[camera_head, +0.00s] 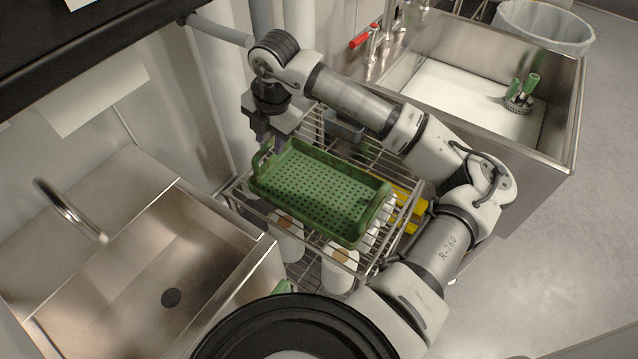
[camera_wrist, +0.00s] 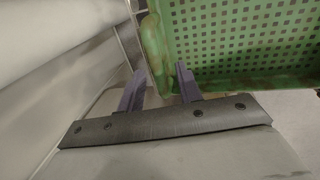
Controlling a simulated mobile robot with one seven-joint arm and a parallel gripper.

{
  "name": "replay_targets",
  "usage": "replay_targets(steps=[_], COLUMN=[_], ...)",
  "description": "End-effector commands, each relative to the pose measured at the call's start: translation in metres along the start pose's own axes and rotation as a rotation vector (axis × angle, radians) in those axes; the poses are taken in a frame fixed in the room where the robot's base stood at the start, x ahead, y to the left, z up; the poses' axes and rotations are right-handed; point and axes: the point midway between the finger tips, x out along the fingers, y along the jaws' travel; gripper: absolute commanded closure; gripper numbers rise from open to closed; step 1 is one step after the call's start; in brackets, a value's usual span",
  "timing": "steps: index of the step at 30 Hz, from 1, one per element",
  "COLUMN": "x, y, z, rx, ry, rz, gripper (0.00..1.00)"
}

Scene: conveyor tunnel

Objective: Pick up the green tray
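The green tray (camera_head: 318,188) is a perforated, rectangular basket with raised end handles. It sits on top of a wire rack. In the wrist view the tray (camera_wrist: 245,40) fills the upper right. My gripper (camera_head: 279,148) points down at the tray's far left end, close to its rim. In the wrist view my gripper (camera_wrist: 159,70) has its two purple fingers apart. The tray's end wall comes down toward the gap between them, and the right finger overlaps the tray's inner side. I cannot tell whether either finger touches the tray.
The wire rack (camera_head: 262,207) holds white containers (camera_head: 340,268) below and yellow items (camera_head: 417,206) at the right. A grey bin (camera_head: 343,130) is behind the tray. A steel sink (camera_head: 150,262) is at left, another sink (camera_head: 455,95) at upper right. A wall is behind my gripper.

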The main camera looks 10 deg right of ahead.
Motion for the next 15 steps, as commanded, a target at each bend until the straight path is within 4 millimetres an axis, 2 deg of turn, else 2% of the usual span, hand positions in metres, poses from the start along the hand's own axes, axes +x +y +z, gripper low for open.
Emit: replay_targets(steps=[6, 14, 15], x=[0.027, 0.031, 0.031], y=[0.003, 0.003, 0.003], z=[0.002, 0.002, 0.002], rx=[0.000, -0.001, -0.001], ry=[0.001, 0.000, 0.000], rz=[0.000, 0.000, 0.000], gripper=[0.65, 0.65, 0.69])
